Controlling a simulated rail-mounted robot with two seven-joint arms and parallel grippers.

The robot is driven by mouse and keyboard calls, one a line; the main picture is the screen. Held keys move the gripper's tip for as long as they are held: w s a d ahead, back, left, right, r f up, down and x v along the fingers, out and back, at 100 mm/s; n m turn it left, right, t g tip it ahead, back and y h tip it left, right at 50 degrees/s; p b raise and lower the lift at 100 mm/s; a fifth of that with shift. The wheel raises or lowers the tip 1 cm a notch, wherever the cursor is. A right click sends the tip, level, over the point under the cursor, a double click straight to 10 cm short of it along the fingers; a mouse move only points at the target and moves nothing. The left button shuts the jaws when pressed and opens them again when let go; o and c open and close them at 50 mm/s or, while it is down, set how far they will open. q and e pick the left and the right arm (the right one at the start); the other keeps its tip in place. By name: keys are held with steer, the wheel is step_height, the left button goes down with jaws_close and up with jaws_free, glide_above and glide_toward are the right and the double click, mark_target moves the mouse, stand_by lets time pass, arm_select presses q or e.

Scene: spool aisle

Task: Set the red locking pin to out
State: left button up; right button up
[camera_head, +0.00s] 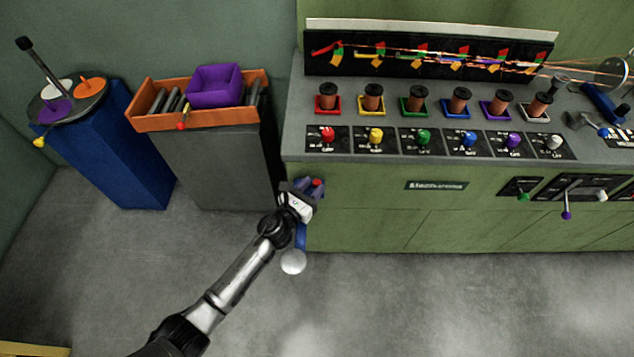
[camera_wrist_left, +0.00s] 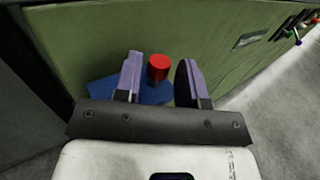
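The red locking pin (camera_wrist_left: 158,67) shows in the left wrist view as a short red cylinder with a round head, in front of the green cabinet. A blue part (camera_wrist_left: 103,90) lies behind and below it. In the head view the pin's red end (camera_head: 317,183) shows at my left gripper (camera_head: 308,186), by the cabinet's lower left front. My left gripper, with purple fingers (camera_wrist_left: 160,80), is open. One finger is on each side of the pin, with narrow gaps visible. The pin's base is hidden. My right gripper is not in view.
A blue arm with a white ball (camera_head: 292,262) hangs just below my left gripper. The green cabinet (camera_head: 360,205) carries coloured spools and knobs on top. A grey pedestal (camera_head: 225,165) with an orange tray (camera_head: 200,122) stands left. The floor in front is clear.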

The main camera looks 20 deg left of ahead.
arm_select(q)
steer(key=shift+x, duration=1.3)
jaws_close()
